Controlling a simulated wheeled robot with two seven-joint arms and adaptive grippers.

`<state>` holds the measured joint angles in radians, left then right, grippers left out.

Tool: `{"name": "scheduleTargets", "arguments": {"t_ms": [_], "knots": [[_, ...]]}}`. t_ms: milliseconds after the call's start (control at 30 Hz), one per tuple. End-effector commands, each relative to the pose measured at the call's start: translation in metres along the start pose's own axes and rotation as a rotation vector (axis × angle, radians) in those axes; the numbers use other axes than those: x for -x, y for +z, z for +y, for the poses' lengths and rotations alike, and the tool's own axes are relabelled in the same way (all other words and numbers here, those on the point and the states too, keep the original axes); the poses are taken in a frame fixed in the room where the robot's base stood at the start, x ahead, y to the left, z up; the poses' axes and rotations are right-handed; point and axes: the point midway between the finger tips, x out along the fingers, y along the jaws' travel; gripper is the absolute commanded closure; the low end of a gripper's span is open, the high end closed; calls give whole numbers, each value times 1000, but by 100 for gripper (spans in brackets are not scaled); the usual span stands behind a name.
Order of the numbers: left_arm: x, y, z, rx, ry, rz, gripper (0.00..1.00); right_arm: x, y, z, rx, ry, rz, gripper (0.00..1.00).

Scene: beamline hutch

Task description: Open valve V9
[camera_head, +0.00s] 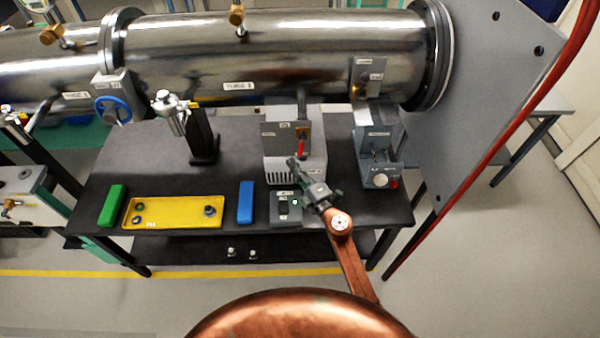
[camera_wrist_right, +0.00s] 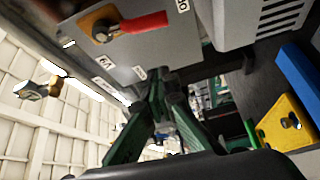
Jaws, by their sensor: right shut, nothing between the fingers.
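A valve with a red lever handle (camera_head: 301,149) sits on the front plate of a grey box (camera_head: 281,138) on the bench. In the right wrist view the red lever (camera_wrist_right: 140,23) lies across the top, attached to a brass pivot on an orange-yellow plate (camera_wrist_right: 98,22). My right gripper (camera_head: 293,164) is shut and empty, in front of and just below the red lever in the head view. Its closed fingers (camera_wrist_right: 160,82) show below the lever in the wrist view, apart from it. My left gripper is not in view.
A blue block (camera_head: 246,203), a yellow tray (camera_head: 170,220) and a green block (camera_head: 112,206) lie along the bench front. A grey unit (camera_head: 376,150) with a red knob stands right of the valve box. A steel beam pipe (camera_head: 270,50) runs behind.

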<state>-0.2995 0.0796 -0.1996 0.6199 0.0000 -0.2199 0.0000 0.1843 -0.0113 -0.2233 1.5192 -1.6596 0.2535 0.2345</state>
Motion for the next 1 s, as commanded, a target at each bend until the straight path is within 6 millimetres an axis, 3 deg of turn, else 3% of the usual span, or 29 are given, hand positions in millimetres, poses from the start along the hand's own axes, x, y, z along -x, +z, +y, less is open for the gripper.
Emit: {"name": "scheduleTargets", "arguments": {"t_ms": [200,333,500,1000], "knots": [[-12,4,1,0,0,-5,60,-46,0,-2,-2,1,0,100],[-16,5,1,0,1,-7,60,-36,22,-3,1,-1,-5,100],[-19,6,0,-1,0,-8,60,-31,35,-1,-1,1,-2,100],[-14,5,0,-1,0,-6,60,-29,40,2,7,-5,-2,100]]}}
